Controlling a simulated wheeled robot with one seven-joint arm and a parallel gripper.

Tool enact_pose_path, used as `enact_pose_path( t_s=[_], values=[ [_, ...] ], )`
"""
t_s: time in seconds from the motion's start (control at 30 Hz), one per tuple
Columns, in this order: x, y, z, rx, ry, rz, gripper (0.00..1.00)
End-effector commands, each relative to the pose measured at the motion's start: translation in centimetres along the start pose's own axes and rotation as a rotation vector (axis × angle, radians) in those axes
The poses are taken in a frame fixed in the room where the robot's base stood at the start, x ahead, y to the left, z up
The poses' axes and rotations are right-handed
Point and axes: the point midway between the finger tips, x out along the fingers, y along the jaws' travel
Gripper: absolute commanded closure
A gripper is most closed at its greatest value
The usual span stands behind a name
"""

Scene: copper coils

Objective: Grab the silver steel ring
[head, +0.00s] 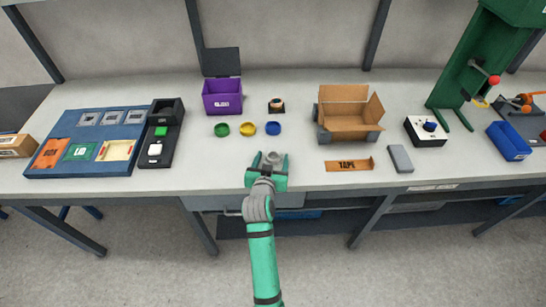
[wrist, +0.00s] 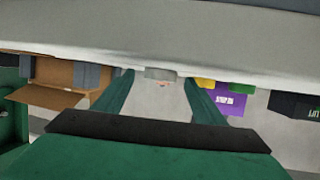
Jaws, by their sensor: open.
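The silver steel ring (head: 273,156) lies on the workbench near its front edge. In the wrist view the ring (wrist: 160,73) appears as a small grey band, between the two green fingers and near their tips. My gripper (head: 267,160) is open and low at the bench front, with one finger on each side of the ring. In the wrist view my gripper (wrist: 159,84) shows a gap on both sides of the ring. I cannot tell how far the fingers reach around it.
Green (head: 221,129), yellow (head: 247,128) and blue (head: 273,128) rings lie behind the silver one. A purple bin (head: 222,105) stands farther back.

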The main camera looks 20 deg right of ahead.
Motion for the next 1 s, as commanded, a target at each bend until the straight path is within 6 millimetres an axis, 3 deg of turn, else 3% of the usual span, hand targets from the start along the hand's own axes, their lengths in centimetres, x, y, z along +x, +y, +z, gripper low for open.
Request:
enact_pose_path(
  t_s=[0.3, 0.5, 0.83, 1.0],
  values=[
    [0.5, 0.0, 0.0, 0.000, 0.000, -0.001, 0.38],
    [0.5, 0.0, 0.0, 0.000, 0.000, 0.000, 0.84],
    [0.4, 0.0, -0.2, 0.001, 0.002, 0.000, 0.84],
    [0.0, 0.0, -1.4, 0.001, 0.004, -0.001, 0.84]
  ],
)
